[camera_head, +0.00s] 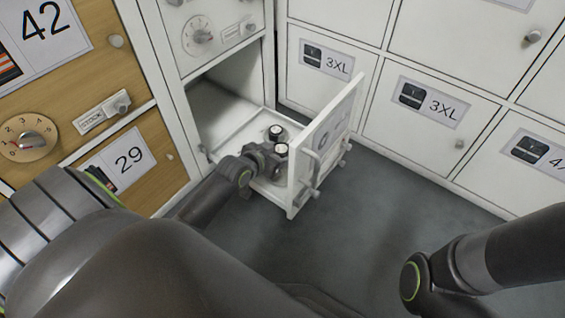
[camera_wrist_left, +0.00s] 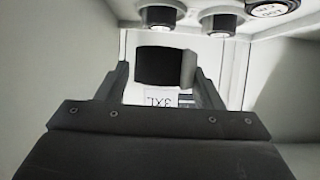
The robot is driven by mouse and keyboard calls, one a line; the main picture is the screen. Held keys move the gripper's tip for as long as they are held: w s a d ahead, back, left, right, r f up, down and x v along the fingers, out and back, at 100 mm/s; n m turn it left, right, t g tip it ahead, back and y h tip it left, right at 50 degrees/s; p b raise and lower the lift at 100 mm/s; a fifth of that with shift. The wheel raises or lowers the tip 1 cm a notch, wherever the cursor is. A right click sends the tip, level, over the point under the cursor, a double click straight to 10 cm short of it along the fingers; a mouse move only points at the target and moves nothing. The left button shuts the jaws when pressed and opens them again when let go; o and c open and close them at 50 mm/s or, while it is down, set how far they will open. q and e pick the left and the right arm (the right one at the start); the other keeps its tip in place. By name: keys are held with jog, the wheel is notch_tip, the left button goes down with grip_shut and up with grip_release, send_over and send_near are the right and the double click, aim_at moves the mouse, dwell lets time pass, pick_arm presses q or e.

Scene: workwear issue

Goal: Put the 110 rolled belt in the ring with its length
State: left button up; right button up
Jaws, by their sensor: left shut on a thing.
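My left gripper (camera_head: 272,160) reaches into an open white drawer (camera_head: 298,196) low in the cabinet. In the left wrist view my left gripper (camera_wrist_left: 165,85) is shut on a black rolled belt (camera_wrist_left: 158,66), with a greyish strip at its right side. Other dark rolls with pale round ends show at the top of that view, one at left (camera_wrist_left: 160,15), one in the middle (camera_wrist_left: 221,20) and one at right (camera_wrist_left: 271,8). In the head view a roll (camera_head: 276,131) stands in the drawer. No length marking is readable, and I cannot make out a ring. My right gripper is out of view.
The drawer's raised front panel (camera_head: 328,125) stands close right of the gripper. White lockers marked 3XL (camera_head: 428,103) line the back. Wooden lockers marked 42 and 29 (camera_head: 128,160) stand at left. Grey floor (camera_head: 385,200) is clear at right.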

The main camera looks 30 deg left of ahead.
pick_arm(q)
jog(key=b, duration=0.3)
send_over(278, 178)
notch_tip(278, 178, down, 5)
jog(key=shift+r, duration=0.2)
jog(key=shift+f+b, duration=1.9)
jog(key=shift+f, duration=0.25)
jog(key=shift+f, duration=0.2)
jog(key=o, duration=1)
jog(key=shift+o, duration=0.2)
jog(key=shift+r, duration=0.25)
jog(key=p+v, duration=0.7)
jog(key=v, duration=0.4)
jog(key=shift+s+r, duration=0.2)
jog(key=shift+s, duration=0.2)
jog(key=shift+a, duration=0.15)
